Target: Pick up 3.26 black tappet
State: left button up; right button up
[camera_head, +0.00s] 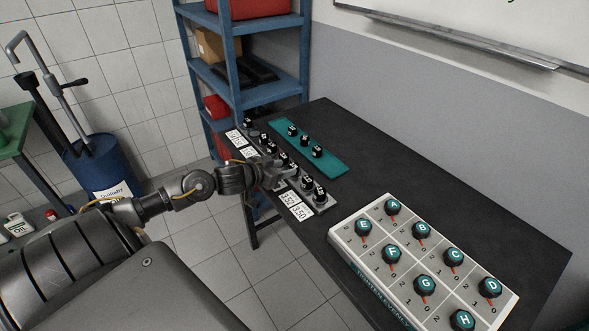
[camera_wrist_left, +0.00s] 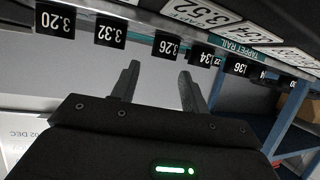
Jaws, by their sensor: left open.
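The black tappet marked 3.26 (camera_wrist_left: 166,47) shows in the left wrist view. It sits in a row between the black tappets marked 3.32 (camera_wrist_left: 110,33) and 3.34 (camera_wrist_left: 202,54). My left gripper (camera_wrist_left: 158,82) is open and empty, with its two fingers on either side of the 3.26 tappet's line and apart from it. In the head view my left gripper (camera_head: 284,172) is at the row of black tappets on the grey rail at the table's left edge. It covers part of the row, and I cannot tell there which tappet is 3.26. My right gripper is not seen.
A teal strip (camera_head: 335,167) with three black tappets lies behind the rail. White number cards (camera_head: 296,206) lie along the rail's front. A white panel (camera_head: 345,222) with lettered knobs stands at the front right. The dark table (camera_head: 420,175) is clear between them.

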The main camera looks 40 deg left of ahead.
aim_at(293, 166)
pick_arm(q)
jog(key=shift+w+f, duration=0.2)
jog(key=shift+w, duration=0.25)
jog(key=x, duration=0.3)
jog(key=p+x, duration=0.1)
jog(key=x, duration=0.1)
jog(key=shift+a+f, duration=0.2)
jog(key=shift+f, duration=0.25)
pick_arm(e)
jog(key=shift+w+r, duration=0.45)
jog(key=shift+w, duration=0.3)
pick_arm(q)
jog(key=shift+c, duration=0.2)
jog(key=c, duration=0.7)
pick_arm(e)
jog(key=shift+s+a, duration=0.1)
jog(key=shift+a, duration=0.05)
